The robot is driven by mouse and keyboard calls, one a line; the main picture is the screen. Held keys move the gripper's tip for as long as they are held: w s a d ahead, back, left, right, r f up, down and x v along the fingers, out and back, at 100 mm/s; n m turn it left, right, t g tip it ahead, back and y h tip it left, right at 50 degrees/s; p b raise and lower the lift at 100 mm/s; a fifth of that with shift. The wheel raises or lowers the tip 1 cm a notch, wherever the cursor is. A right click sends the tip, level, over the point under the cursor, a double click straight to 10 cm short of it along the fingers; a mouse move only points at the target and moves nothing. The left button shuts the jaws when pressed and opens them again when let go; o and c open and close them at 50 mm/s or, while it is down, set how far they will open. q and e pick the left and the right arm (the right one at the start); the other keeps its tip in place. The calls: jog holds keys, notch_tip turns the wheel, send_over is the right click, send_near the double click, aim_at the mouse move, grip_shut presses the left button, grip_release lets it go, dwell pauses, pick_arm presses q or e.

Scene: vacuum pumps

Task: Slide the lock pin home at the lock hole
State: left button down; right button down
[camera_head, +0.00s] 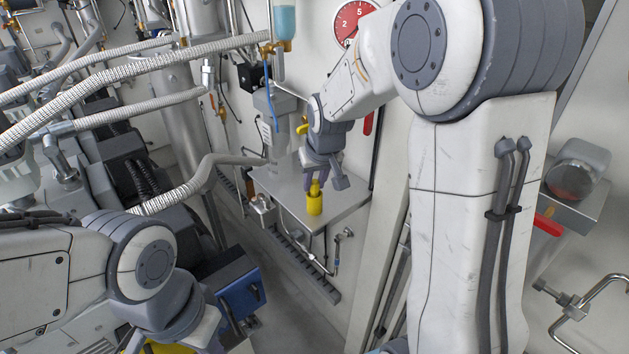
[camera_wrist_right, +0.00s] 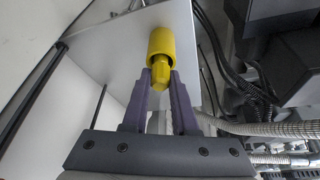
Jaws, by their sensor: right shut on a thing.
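My right gripper (camera_head: 316,176) points down over a small metal shelf and is shut on a yellow piece, which I take for the lock pin. In the right wrist view, the purple fingers of the right gripper (camera_wrist_right: 161,90) sit on either side of its narrow end (camera_wrist_right: 160,76). A wider yellow cylinder (camera_head: 314,204) is in line with the narrow part; it also shows in the wrist view (camera_wrist_right: 163,45). I cannot tell whether the two are one piece. It overlaps the shelf's front edge in the head view. I cannot make out the lock hole.
The metal shelf (camera_head: 340,203) juts from a pale wall panel. Ribbed hoses (camera_head: 205,172) and dark pump parts crowd the left. A blue box (camera_head: 243,292) stands low near my left arm. A red-faced gauge (camera_head: 352,20) is on the panel above.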

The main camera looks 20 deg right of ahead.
jog(key=shift+f, duration=0.25)
dwell(0.5)
jog(key=c, duration=0.6)
grip_release()
jog(key=shift+r, duration=0.1)
jog(key=b+v, duration=0.2)
jog(key=v, duration=0.8)
jog(key=shift+r, duration=0.2)
